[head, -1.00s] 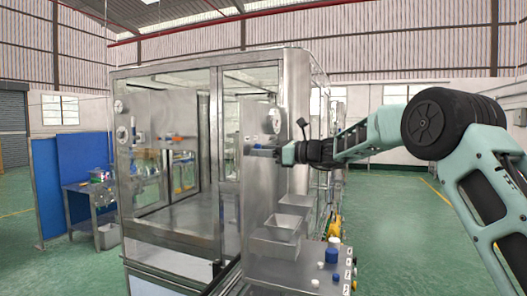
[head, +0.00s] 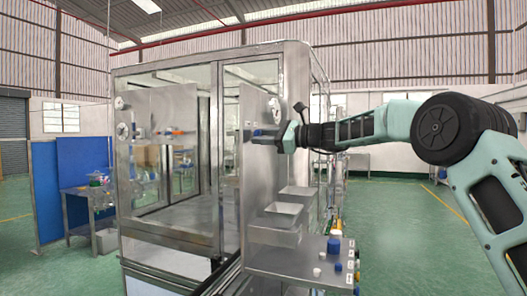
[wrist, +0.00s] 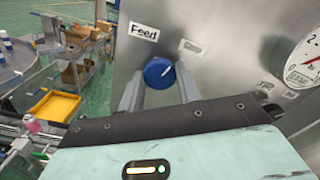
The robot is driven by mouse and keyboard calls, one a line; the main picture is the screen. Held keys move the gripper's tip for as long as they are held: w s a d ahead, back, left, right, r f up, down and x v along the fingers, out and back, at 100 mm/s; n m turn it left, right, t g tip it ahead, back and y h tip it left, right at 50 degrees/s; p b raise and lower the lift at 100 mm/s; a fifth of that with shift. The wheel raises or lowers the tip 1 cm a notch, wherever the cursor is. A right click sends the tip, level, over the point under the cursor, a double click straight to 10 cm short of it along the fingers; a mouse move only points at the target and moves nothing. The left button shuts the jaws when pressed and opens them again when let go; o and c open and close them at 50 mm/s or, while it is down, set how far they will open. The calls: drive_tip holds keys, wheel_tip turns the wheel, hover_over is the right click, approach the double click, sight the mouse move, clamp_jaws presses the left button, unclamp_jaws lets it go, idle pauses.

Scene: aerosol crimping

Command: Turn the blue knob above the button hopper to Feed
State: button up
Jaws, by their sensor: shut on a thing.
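The blue knob (wrist: 158,73) is on a steel panel in the wrist view, with a white mark on its face pointing up and right. The Feed label (wrist: 143,31) is above it to the left; a second, blurred label (wrist: 193,47) is above it to the right. The mark points more towards the second label than towards Feed. My gripper (wrist: 160,84) has one finger on each side of the knob and is shut on it. In the head view my gripper (head: 264,138) reaches the panel from the right, mostly hiding the knob.
A dial gauge (wrist: 305,64) is right of the knob. In the head view, steel hoppers (head: 284,209) hang below my gripper, above a shelf (head: 285,266) with blue and white caps. A glazed cabinet (head: 170,165) stands left. Open floor lies right.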

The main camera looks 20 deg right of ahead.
drive_tip(key=shift+f+n+b, duration=0.1)
drive_tip(key=shift+n+b, duration=4.6)
drive_tip(key=shift+n, duration=1.8)
drive_tip(key=o, duration=1)
drive_tip(key=shift+c, duration=0.2)
drive_tip(key=shift+d, duration=0.1)
drive_tip(key=b+v, duration=0.7)
drive_tip(key=v, duration=1)
